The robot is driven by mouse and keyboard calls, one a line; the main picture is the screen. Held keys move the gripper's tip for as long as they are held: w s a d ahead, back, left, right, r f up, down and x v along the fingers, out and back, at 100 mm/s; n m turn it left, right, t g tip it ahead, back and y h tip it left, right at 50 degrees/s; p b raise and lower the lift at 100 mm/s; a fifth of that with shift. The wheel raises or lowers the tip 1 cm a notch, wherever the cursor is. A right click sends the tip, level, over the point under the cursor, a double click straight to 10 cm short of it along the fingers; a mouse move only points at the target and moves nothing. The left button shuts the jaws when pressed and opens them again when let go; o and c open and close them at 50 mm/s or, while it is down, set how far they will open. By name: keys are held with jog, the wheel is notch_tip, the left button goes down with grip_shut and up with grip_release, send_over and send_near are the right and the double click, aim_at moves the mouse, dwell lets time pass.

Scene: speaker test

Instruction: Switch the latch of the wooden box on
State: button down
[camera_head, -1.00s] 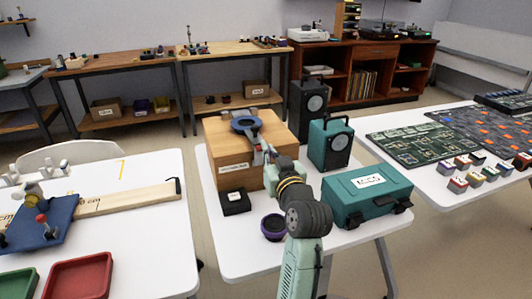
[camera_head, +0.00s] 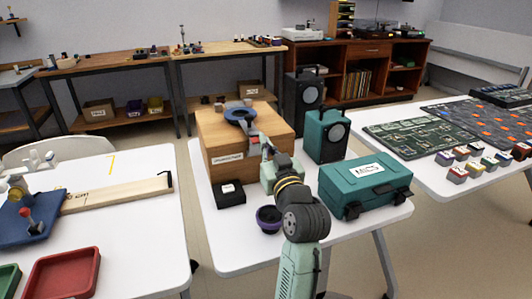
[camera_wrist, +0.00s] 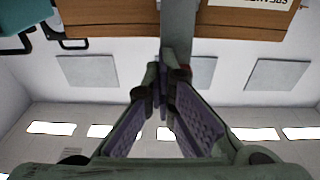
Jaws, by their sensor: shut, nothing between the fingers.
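The wooden box (camera_head: 222,135) stands on the white table in the head view. It carries a blue ring (camera_head: 240,113) on top, with a grey bar (camera_head: 253,131) and a red part running down toward its front edge. In the wrist view the box (camera_wrist: 110,18) appears at the top edge, and the grey bar (camera_wrist: 178,28) comes down to the fingertips. My gripper (camera_head: 264,150) is at the box's front face, near the lower end of the bar. Its fingers (camera_wrist: 164,85) are shut with nothing between them. Whether they touch the bar is unclear. My gripper hides part of the front face.
A teal case (camera_head: 365,190) lies right of the box, and a teal speaker (camera_head: 325,138) stands behind that case. A small black box (camera_head: 229,195) and a dark purple-rimmed cup (camera_head: 268,219) sit in front. The table's front left (camera_head: 225,250) is clear.

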jog(key=shift+s+a+n+y, duration=0.15)
jog(key=shift+a+n+y, duration=0.25)
jog(key=shift+a, duration=0.65)
jog(key=c, duration=2.4)
grip_release()
jog(key=shift+r, duration=0.1)
jog(key=c, duration=2.2)
grip_release()
jog(key=shift+a, duration=0.15)
jog(key=o, duration=0.9)
jog(key=shift+d, duration=0.3)
jog(key=shift+s+d, duration=0.15)
jog(key=shift+s, duration=0.05)
jog(key=v, duration=0.7)
